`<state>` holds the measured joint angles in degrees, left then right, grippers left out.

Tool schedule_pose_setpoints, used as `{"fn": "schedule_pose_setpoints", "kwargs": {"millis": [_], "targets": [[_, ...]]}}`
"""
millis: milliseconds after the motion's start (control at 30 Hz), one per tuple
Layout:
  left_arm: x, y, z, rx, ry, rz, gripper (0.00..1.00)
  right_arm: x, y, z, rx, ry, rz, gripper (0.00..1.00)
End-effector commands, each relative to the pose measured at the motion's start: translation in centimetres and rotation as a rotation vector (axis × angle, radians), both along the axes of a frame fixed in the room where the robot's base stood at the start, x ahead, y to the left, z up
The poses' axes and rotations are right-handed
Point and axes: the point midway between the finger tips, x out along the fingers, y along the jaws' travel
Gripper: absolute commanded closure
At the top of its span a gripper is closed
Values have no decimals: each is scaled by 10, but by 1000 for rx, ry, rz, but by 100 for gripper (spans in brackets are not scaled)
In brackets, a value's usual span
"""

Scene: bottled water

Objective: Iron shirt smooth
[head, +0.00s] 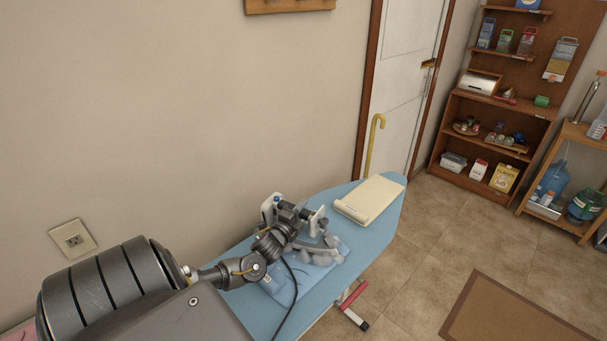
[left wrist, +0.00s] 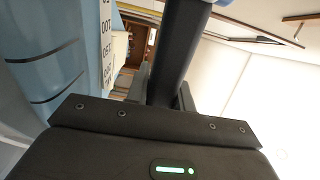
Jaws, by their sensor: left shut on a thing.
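A light blue shirt (head: 285,284) lies on the blue ironing board (head: 382,222), partly hidden by my left arm. My left gripper (head: 300,222) is over the shirt, shut on what looks like the iron (head: 322,248), a grey shape low against the shirt. Gripper and arm hide much of it, so I cannot tell whether its sole touches the cloth. In the left wrist view, a dark bar (left wrist: 178,50), apparently the iron's handle, runs between the fingers of my left gripper (left wrist: 163,92). My right gripper is not in view.
A flat cream object (head: 370,198) rests near the board's far end. A dark cable (head: 291,300) hangs by my arm. A wall outlet (head: 74,239), a yellow cane (head: 374,145) at the door and wooden shelves (head: 497,112) stand around.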

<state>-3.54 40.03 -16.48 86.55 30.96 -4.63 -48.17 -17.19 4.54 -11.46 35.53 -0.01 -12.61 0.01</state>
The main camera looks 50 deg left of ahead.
Motion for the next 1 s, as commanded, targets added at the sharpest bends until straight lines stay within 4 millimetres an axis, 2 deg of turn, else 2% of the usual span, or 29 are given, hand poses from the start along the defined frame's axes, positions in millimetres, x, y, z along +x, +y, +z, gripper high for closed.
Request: {"fn": "schedule_pose_setpoints", "kwargs": {"millis": [600, 1000], "targets": [[-25, 21, 3, 3, -3, 3, 100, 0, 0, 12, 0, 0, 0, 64], [-26, 17, 4, 1, -6, 2, 100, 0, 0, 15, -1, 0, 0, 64]]}}
